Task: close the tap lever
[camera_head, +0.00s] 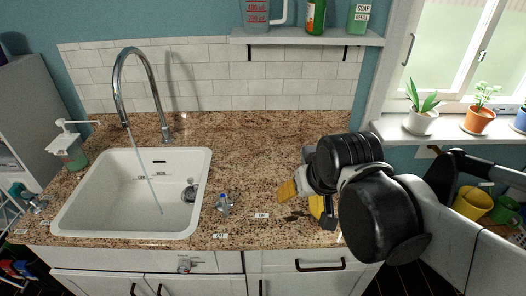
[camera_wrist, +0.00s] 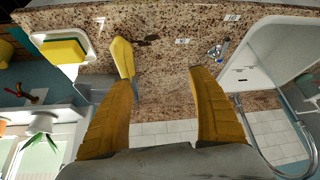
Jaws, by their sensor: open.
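The chrome gooseneck tap (camera_head: 138,75) stands behind the white sink (camera_head: 80,222), and a thin stream of water falls from its spout. A small chrome fitting with a blue top, which looks like the tap lever (camera_head: 223,204), stands on the counter right of the sink; it also shows in the wrist view (camera_wrist: 217,51). My gripper (camera_head: 303,198) is over the counter to the right of this fitting, apart from it. In the wrist view my gripper (camera_wrist: 160,88) has its two yellow fingers spread, with nothing between them.
In the wrist view a yellow piece (camera_wrist: 122,57) shows beyond the left finger, and a yellow sponge (camera_wrist: 64,50) sits in a white tray. A soap dispenser (camera_head: 72,153) stands left of the sink. The granite counter (camera_head: 240,150) behind the lever is clear.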

